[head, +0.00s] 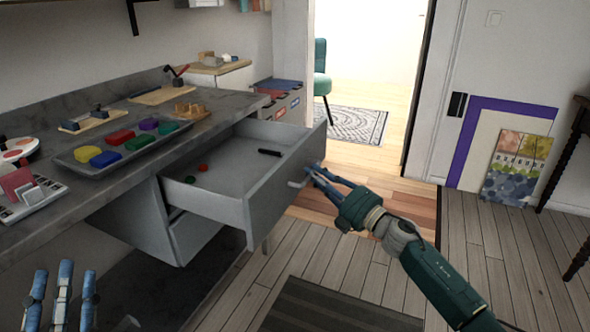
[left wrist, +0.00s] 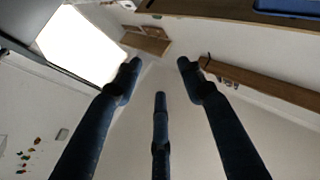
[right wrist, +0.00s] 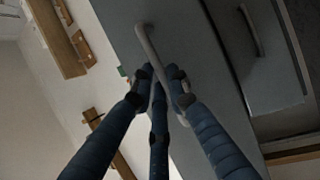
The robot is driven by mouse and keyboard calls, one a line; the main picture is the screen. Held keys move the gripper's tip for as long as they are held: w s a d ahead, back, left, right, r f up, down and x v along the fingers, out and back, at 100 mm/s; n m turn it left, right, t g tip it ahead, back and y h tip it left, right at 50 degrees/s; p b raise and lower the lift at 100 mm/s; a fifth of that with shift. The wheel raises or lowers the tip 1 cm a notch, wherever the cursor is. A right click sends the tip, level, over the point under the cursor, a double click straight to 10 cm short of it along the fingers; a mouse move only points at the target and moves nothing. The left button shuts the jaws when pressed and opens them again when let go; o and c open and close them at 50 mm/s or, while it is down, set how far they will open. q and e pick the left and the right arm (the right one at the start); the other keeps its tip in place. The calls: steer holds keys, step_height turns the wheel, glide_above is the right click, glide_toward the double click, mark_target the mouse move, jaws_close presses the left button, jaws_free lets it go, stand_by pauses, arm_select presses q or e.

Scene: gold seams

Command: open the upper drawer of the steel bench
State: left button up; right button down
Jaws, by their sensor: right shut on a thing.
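The upper drawer (head: 275,185) of the grey steel bench (head: 140,190) stands pulled well out. Inside it lie a black bar-shaped item (head: 269,152) and small red and green pieces (head: 203,167). My right gripper (head: 312,174) is at the drawer front and shut on its handle (head: 295,184). In the right wrist view the pale handle (right wrist: 150,48) runs between my blue fingers. My left gripper (head: 62,290) is at the lower left of the head view, fingers spread and pointing up, away from the bench; its fingers also show apart and empty in the left wrist view (left wrist: 160,85).
A lower drawer (head: 192,235) sits below the open one; its handle (right wrist: 250,28) shows in the right wrist view. A tray (head: 75,160) of coloured blocks and several small wooden items stand on the bench top.

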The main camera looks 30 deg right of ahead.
arm_select(q)
steer(key=shift+w+f+g, duration=0.35)
steer(key=shift+f+g, duration=0.15)
steer(key=shift+f, duration=0.25)
arm_select(e)
steer(key=shift+s+d, duration=0.55)
steer(key=shift+s, duration=0.3)
steer(key=shift+s+d, duration=0.55)
steer(key=shift+s, duration=0.25)
steer(key=shift+f, duration=0.1)
steer(key=c, duration=1.7)
jaws_free()
steer(key=shift+o, duration=0.2)
steer(key=shift+d, duration=0.1)
steer(key=v, duration=1.2)
